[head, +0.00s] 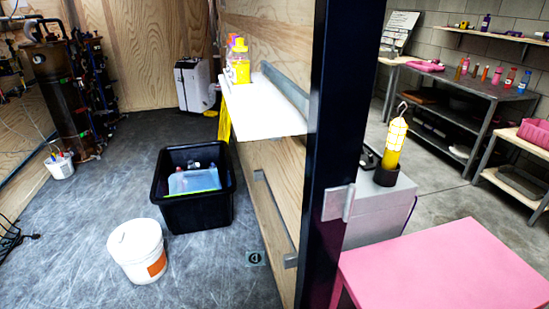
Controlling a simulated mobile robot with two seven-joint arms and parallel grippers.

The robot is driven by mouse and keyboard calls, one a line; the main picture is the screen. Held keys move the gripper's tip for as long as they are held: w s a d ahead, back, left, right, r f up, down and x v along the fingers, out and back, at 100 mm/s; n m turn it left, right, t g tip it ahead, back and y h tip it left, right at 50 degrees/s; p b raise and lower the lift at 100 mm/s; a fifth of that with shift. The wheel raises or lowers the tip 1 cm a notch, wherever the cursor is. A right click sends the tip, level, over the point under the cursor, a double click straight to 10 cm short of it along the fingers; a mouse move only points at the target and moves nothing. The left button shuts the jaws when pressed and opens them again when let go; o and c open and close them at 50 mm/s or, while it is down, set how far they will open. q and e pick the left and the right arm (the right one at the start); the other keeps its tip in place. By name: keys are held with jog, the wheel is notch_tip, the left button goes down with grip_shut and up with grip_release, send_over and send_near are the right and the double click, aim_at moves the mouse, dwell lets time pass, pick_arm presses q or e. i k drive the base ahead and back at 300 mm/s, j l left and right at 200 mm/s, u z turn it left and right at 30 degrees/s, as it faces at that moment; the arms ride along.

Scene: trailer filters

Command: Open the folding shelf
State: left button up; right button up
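A white shelf board (262,108) sticks out roughly level from the wooden wall, with a grey metal strip (285,90) along its wall side. Bottles with yellow contents (239,68) stand at its far end. Below it, a wooden panel (280,165) carries grey metal bars (262,192). I cannot tell for sure which of these is the folding shelf. The dark post hides part of the wall and panel. Neither of my grippers is in view.
A dark post (340,120) stands in front. A pink table (450,270) is at lower right, near a yellow work lamp (394,142). A black bin (200,214) and a white bucket (137,250) stand on the floor. Free floor (70,230) lies left.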

aim_at(283, 158)
jog(key=i+j+z, duration=0.1)
jog(key=z, duration=0.65)
jog(key=j+z, duration=0.6)
jog(key=j, duration=0.25)
jog(key=j+z, duration=0.15)
jog(key=j, duration=0.4)
jog(key=k+j+z, duration=0.2)
jog(key=j, duration=0.4)
jog(key=j+z, duration=0.15)
jog(key=j, duration=0.4)
jog(key=k+j, duration=0.1)
jog(key=j, duration=0.75)
jog(key=k+j, duration=0.15)
jog(key=j, duration=0.3)
jog(key=k+j, duration=0.1)
jog(key=j, duration=0.3)
jog(key=z, duration=0.05)
